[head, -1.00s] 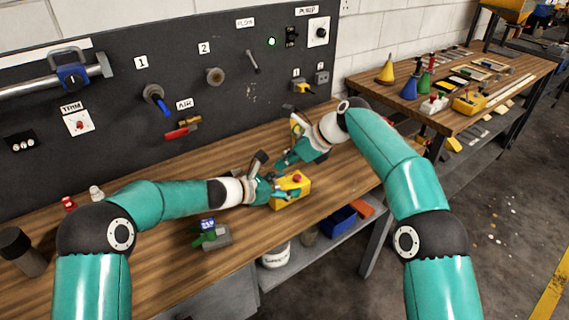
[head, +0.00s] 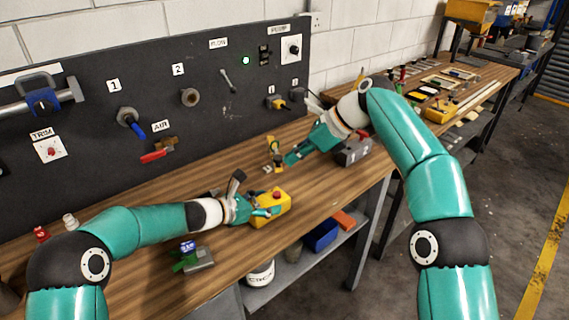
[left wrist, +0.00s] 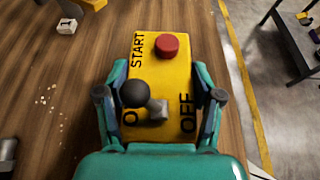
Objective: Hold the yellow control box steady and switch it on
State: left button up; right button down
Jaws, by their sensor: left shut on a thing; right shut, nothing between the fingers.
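The yellow control box (head: 272,215) stands on the wooden bench near its front edge, with a red button on top. My left gripper (head: 258,207) is shut on it, one finger on each side. In the left wrist view the box (left wrist: 172,75) shows the red button (left wrist: 167,45), START and OFF lettering, and a lever with a black ball (left wrist: 134,93). The lever leans left, away from OFF, and its ball partly covers the left word, of which an O shows. My right gripper (head: 289,160) is shut and empty, behind the box and clear of it.
A small yellow item (head: 273,148) stands close to the right gripper's tip. A dark grey block marked 1 2 (head: 354,153) is under the right wrist. A grey-green clamp-like part (head: 196,258) lies left of the box. The black panel (head: 70,150) stands along the back.

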pick_arm(q)
jog(key=shift+f, duration=0.3)
jog(key=o, duration=1.5)
jog(key=shift+c, duration=0.2)
jog(key=shift+o, duration=1.3)
jog(key=shift+r, duration=0.15)
